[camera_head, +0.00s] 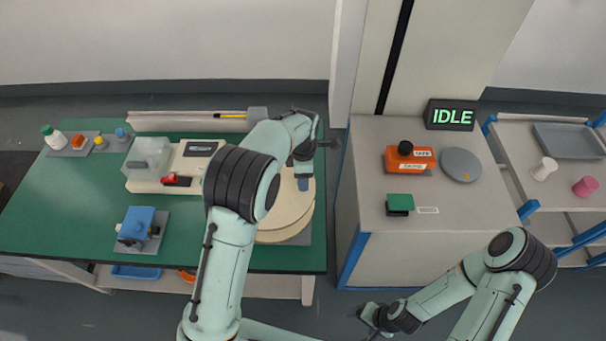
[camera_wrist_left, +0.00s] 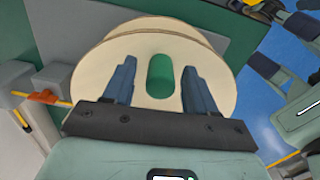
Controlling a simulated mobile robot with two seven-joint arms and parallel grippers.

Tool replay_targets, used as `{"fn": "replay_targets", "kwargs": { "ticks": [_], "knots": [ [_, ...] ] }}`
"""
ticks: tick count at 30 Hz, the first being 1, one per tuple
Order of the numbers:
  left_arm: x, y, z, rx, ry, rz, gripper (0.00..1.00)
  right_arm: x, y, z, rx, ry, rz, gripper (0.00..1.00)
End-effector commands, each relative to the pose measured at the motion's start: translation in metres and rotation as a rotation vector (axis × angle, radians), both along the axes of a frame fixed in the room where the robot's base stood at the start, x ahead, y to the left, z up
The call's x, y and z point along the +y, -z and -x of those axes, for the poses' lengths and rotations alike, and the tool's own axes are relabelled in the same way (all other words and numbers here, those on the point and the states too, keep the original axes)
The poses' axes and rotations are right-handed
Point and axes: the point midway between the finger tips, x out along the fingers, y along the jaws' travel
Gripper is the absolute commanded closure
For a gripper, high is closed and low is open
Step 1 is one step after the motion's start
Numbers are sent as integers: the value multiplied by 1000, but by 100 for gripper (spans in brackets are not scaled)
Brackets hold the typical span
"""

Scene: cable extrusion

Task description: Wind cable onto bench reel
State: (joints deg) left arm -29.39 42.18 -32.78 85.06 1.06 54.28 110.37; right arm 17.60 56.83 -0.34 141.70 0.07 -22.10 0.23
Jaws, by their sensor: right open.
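The bench reel (camera_head: 290,208), a cream disc with a second disc under it, stands on a grey plate at the right end of the green bench. My left arm covers part of it. In the left wrist view the reel (camera_wrist_left: 220,50) has a rounded slot with green showing through. My left gripper (camera_wrist_left: 157,72) is open over the reel, its two blue fingers apart on either side of the slot, with nothing seen between them. I cannot tell whether they touch the reel. My right gripper (camera_head: 370,318) is open, low in front of the grey cabinet. I cannot make out any cable for certain.
A blue device (camera_head: 138,226) and a cream machine (camera_head: 150,187) stand on the green bench (camera_head: 70,205). The grey cabinet (camera_head: 375,160) carries an orange tape unit (camera_head: 410,160), a grey disc (camera_head: 461,164), a green-topped block (camera_head: 400,202) and an IDLE sign (camera_head: 452,116). A shelf cart stands right.

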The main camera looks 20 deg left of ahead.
Motion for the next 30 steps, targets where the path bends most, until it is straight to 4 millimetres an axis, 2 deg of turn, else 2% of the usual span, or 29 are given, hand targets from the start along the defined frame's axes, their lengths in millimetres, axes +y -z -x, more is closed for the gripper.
{"fn": "replay_targets", "kwargs": {
  "ticks": [5,8,21,25,30],
  "knots": [
    [0,-2,0,2,0,1,43,0,0,0,0,0,0,17],
    [0,-12,0,0,0,1,43,0,-1,-1,-1,0,0,17],
    [0,-105,1,-3,0,1,43,0,-1,-2,-2,0,0,17],
    [0,-123,1,-2,0,0,43,0,-2,-2,-2,0,0,17],
    [0,-133,2,1,0,-1,43,0,-2,-2,-2,0,0,17]
  ]
}}
